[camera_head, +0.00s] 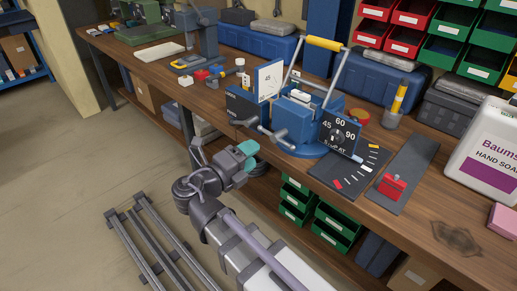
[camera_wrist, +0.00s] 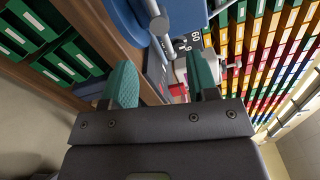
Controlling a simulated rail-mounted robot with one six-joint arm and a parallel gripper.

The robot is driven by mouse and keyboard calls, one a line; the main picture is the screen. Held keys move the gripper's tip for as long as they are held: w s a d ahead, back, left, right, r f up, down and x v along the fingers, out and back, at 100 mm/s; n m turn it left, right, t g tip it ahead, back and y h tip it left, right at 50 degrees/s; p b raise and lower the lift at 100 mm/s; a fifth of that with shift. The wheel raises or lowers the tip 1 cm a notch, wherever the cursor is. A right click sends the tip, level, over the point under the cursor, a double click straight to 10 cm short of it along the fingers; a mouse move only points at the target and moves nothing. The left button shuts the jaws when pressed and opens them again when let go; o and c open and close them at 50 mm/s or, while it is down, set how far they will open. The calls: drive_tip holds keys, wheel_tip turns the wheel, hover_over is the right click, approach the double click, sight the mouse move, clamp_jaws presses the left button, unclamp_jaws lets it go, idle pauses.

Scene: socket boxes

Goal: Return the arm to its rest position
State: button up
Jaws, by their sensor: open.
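My gripper (camera_head: 247,156) is at the end of my grey arm, in front of the workbench's front edge in the head view. In the wrist view its two teal fingers (camera_wrist: 162,85) stand wide apart with nothing between them. My arm is folded low over the floor side of the bench, beside the rails. The gripper is apart from the blue machine (camera_head: 293,122) with the angle dials, which stands on the bench behind and right of it.
The wooden workbench (camera_head: 450,205) runs across the view. A red block (camera_head: 392,186) sits on a dark strip at the right, near a white soap canister (camera_head: 485,150). Green bins (camera_head: 333,226) are under the bench. Floor at the left (camera_head: 50,170) is clear, with rails (camera_head: 150,245) nearby.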

idle(0.3)
drive_tip(key=s+d+f+m+g+y+p, duration=0.1)
drive_tip(key=d+f+m+g+y+p, duration=0.25)
drive_tip(key=m, duration=0.95)
drive_tip(key=s+d+f+m+g+y+p, duration=0.25)
drive_tip(key=f+m+g, duration=0.2)
drive_tip(key=m, duration=0.95)
drive_tip(key=d+r+m+g+y+p, duration=0.2)
drive_tip(key=d+r+m+p, duration=0.1)
drive_tip(key=d+m+p, duration=0.1)
drive_tip(key=d+r+m+g+y+p, duration=0.1)
drive_tip(key=d+r+m+g+p, duration=0.1)
drive_tip(key=d+r+m+p, duration=0.2)
drive_tip(key=d+r+m+g+y+p, duration=0.1)
drive_tip(key=d+r+m+y+p, duration=0.1)
drive_tip(key=d+m+p, duration=0.4)
drive_tip(key=shift+s+d+r+m+g+y, duration=0.15)
drive_tip(key=shift+d+r+m, duration=0.25)
drive_tip(key=shift+d, duration=0.35)
drive_tip(key=shift+s+d+r+m+g+y, duration=0.1)
drive_tip(key=shift+d+r+m, duration=0.1)
drive_tip(key=shift+d+m, duration=0.45)
drive_tip(key=shift+s+d+r+m+g+y, duration=0.15)
drive_tip(key=shift+d+r+m, duration=0.2)
drive_tip(key=shift+d, duration=0.5)
drive_tip(key=shift+a+f, duration=0.1)
drive_tip(key=shift+f, duration=0.05)
